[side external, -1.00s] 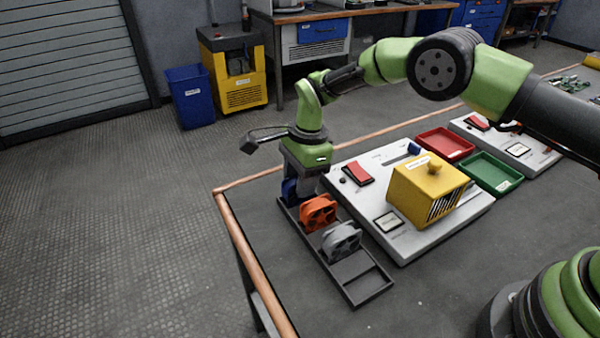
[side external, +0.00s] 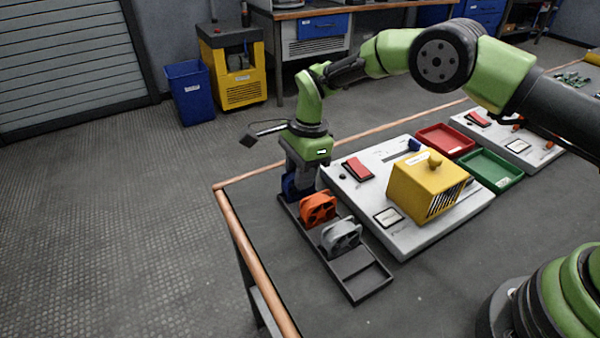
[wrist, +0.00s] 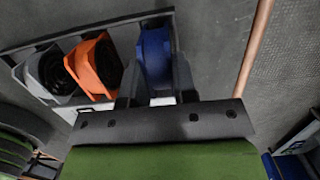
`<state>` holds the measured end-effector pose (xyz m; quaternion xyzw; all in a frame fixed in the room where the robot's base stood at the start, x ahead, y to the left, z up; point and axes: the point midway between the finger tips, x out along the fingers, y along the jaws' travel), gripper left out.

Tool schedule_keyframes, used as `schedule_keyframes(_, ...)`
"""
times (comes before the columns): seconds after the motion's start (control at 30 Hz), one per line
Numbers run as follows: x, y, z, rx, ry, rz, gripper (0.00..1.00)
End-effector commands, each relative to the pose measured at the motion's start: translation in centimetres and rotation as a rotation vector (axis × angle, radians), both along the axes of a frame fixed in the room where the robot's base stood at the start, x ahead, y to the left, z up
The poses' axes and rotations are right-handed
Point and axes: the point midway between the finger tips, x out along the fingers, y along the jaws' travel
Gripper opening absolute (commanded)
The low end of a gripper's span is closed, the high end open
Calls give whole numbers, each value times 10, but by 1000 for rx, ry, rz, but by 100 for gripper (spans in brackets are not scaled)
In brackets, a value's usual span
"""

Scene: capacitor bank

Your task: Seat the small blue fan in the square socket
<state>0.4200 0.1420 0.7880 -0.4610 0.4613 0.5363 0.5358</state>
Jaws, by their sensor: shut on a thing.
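The small blue fan (side external: 290,186) is at the far end of the dark rack (side external: 371,288), next to the orange fan (side external: 318,208). My gripper (side external: 297,184) points down at that end and is shut on the blue fan. In the wrist view the blue fan (wrist: 155,52) stands between my two fingers (wrist: 157,85). Whether its base is clear of the rack floor I cannot tell. A square, pale-centred recess with a dark rim (side external: 388,219) lies on the near part of the white panel (side external: 408,251); it looks like the square socket.
A grey fan (side external: 341,236) sits beside the orange one, with empty rack room nearer the camera. A yellow vented box (side external: 428,187) stands on the panel beside the recess. A red switch (side external: 357,169), red tray (side external: 445,139) and green tray (side external: 490,170) lie farther back.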

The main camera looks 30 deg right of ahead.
Motion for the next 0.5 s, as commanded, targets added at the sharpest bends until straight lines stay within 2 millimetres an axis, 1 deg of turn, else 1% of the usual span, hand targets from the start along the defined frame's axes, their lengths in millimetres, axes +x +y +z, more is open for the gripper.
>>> schedule_keyframes(0.1, 1, 0, 9, 1, -3, 1, 5)
schedule_keyframes(0.5, 0, 0, 34, 0, -2, 1, 5)
